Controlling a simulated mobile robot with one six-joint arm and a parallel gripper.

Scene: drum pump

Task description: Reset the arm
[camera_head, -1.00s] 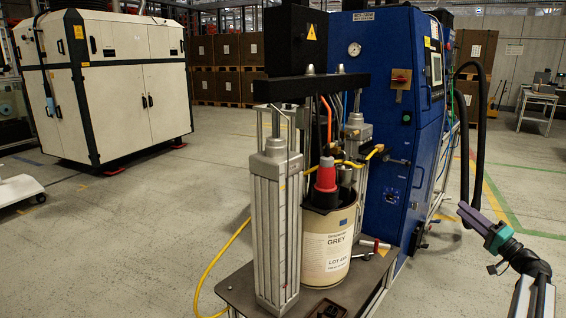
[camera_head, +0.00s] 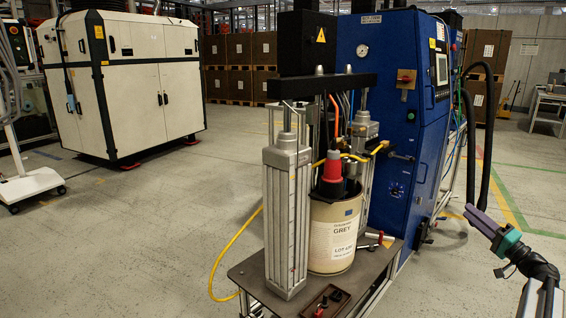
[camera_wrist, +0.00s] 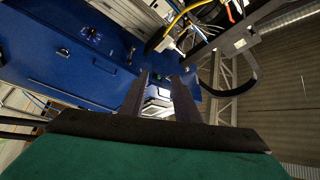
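My gripper (camera_head: 470,210) is at the right of the head view, its purple-grey fingers pointing up and left from a teal body. It is in front of the blue pump cabinet (camera_head: 392,160), to its right and apart from it. In the wrist view the two fingers (camera_wrist: 160,80) stand apart with nothing held between them; the gripper is open. Background machinery shows through the gap. The cream drum labelled GREY (camera_head: 333,240) stands on the pump's platform, left of my gripper, with a red-and-black pump part above it.
A grey metal column (camera_head: 287,215) stands left of the drum. A small tray (camera_head: 318,302) lies on the platform's front edge. A yellow hose (camera_head: 222,258) hangs to the floor. Black hoses (camera_head: 486,140) hang behind my gripper. Open floor lies left and right.

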